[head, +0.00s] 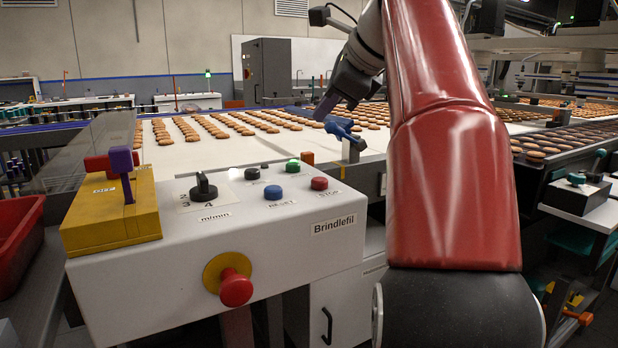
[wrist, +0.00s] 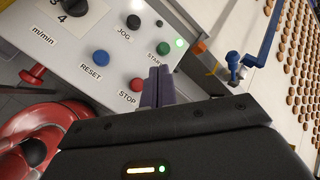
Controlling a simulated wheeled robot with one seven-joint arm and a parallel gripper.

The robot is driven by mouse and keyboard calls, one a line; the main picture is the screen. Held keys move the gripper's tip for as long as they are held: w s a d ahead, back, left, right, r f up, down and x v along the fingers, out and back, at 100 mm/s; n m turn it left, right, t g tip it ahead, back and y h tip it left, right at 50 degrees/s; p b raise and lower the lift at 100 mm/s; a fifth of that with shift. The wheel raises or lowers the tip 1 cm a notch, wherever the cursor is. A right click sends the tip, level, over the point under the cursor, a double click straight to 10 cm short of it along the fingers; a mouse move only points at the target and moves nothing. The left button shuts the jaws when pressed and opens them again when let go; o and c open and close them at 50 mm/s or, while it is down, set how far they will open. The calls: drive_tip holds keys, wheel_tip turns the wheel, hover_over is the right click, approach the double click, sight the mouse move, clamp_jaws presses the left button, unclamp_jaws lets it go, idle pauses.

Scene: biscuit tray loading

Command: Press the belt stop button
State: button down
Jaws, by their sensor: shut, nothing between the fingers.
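The red button (head: 319,183) labelled STOP is at the right end of the button group on the sloping panel top. In the wrist view, the red button (wrist: 136,84) is just left of the fingertips. My gripper (head: 322,110) is shut and empty, above and behind the panel in the head view. In the wrist view, its purple-grey fingers (wrist: 157,72) are together and partly cover the panel's right edge. Whether they touch anything is unclear, but they look apart from the red button.
A large red mushroom button (head: 236,288) is on the panel front. A blue clamp-like part (head: 342,128) stands beside the belt (head: 190,154) of biscuits.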

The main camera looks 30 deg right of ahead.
idle(0.3)
drive_tip(key=b, duration=0.5)
hover_over(325, 181)
wheel_tip(325, 181, down, 7)
drive_tip(key=shift+a, duration=0.1)
drive_tip(key=shift+f+b, duration=0.7)
drive_tip(key=shift+f, duration=0.3)
idle(1.0)
drive_tip(key=shift+f, duration=0.3)
drive_tip(key=shift+f+b, duration=0.45)
drive_tip(key=shift+f, duration=0.1)
idle(0.7)
idle(0.3)
drive_tip(key=shift+r+p, duration=0.95)
drive_tip(key=shift+p, duration=0.25)
